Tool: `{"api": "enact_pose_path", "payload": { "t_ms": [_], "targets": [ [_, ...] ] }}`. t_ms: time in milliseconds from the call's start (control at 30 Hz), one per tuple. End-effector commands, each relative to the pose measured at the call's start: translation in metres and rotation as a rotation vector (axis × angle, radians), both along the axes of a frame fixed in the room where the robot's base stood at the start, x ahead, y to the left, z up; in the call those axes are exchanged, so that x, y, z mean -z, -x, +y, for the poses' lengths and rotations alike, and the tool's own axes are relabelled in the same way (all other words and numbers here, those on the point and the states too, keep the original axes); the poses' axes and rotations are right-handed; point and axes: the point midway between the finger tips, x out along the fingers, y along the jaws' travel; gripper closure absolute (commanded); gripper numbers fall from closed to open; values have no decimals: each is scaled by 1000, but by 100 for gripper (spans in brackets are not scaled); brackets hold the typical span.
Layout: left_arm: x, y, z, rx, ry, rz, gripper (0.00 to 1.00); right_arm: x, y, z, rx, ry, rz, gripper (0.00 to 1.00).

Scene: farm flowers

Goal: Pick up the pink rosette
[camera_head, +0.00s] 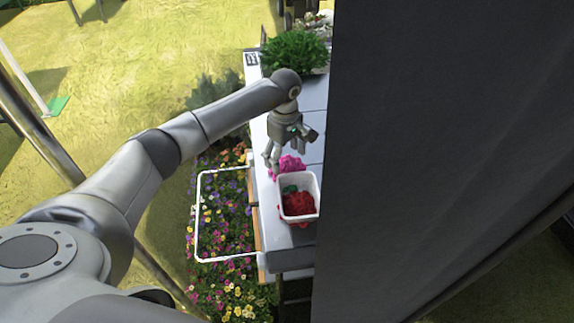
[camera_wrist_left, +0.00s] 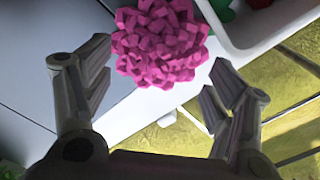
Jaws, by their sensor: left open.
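The pink rosette (camera_head: 288,164) is a round magenta bloom on the white table (camera_head: 313,96), close to its left edge and beside the white tub. It also shows in the left wrist view (camera_wrist_left: 160,42), ahead of the fingertips and between their lines. My left gripper (camera_head: 272,160) is open and empty, just above and beside the rosette. In the left wrist view its two fingers (camera_wrist_left: 155,88) stand wide apart, one on each side of the rosette's near edge. My right gripper is not in view.
A white tub (camera_head: 313,190) with red and green contents stands right against the rosette's near side. A leafy green plant (camera_head: 295,50) sits farther back. A large dark panel (camera_head: 440,150) hides the right side. Flowers (camera_head: 225,215) grow beyond the table's left edge.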

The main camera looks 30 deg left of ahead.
Motion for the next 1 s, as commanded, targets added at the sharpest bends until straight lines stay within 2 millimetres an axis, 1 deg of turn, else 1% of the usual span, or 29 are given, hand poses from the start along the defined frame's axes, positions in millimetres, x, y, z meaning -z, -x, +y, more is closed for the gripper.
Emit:
{"api": "enact_pose_path", "payload": {
  "t_ms": [33,67,100,200,300,467,500,800,833,1000],
  "targets": [
    [5,0,-2,-2,4,5,21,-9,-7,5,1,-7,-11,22],
    [10,0,-2,-2,3,5,21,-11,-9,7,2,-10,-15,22],
    [17,-1,-1,-2,2,3,21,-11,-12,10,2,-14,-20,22],
    [28,-1,-1,-2,3,2,21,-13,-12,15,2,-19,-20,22],
    [32,-1,-1,-1,1,-1,21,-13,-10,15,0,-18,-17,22],
    [33,-2,-1,-1,1,-1,21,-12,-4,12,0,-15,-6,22],
    [33,-2,-1,-1,1,-1,22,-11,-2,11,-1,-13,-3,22],
    [32,-2,-1,-1,1,-1,61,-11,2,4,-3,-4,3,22],
    [32,-2,-1,-1,1,-1,63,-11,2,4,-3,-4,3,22],
    [32,-2,-1,-2,1,-1,63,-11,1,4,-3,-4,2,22]
  ]
}}
